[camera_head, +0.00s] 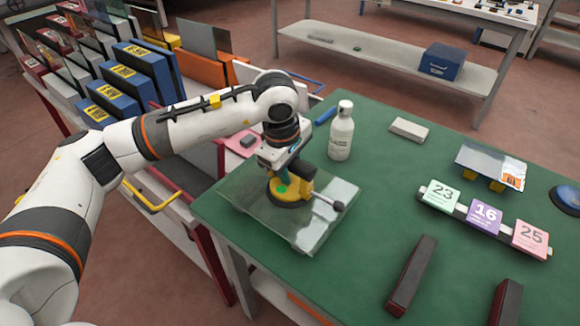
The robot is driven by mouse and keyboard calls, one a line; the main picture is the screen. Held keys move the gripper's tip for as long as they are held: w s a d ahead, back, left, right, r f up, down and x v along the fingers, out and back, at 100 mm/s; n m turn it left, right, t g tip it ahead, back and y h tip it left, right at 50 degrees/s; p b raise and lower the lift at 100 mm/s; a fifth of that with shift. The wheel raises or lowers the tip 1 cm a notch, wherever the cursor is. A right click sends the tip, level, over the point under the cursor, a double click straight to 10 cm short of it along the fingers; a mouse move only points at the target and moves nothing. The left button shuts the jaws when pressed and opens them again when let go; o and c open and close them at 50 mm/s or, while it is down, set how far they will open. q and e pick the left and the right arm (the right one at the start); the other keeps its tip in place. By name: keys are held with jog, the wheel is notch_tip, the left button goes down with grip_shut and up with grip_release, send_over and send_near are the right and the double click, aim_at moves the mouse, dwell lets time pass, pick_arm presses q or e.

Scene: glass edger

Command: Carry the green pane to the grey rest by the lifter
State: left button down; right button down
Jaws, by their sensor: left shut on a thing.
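A clear, faintly green glass pane (332,223) lies flat over the near left part of the green table. A yellow and black suction lifter (290,200) with a side lever and a green spot sits on the pane. My left gripper (284,160) is above the pane, shut on the suction lifter; its fingers are partly hidden by the wrist. I cannot tell whether the pane touches the table or is just above it. Two dark bars (411,275) lie at the table's near right. I cannot tell which thing is the grey rest. My right gripper is out of view.
A white bottle (341,131) stands close behind the pane. A pale block (409,129), numbered cards (485,215), a small labelled pane (490,162) and a blue dome (567,198) occupy the right. A cart of panes and blue boxes (130,83) is left. The table's middle is clear.

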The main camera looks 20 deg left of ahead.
pick_arm(q)
jog(key=shift+f+b, duration=0.25)
jog(key=shift+b, duration=0.25)
dwell(0.7)
jog(key=c, duration=1)
grip_release()
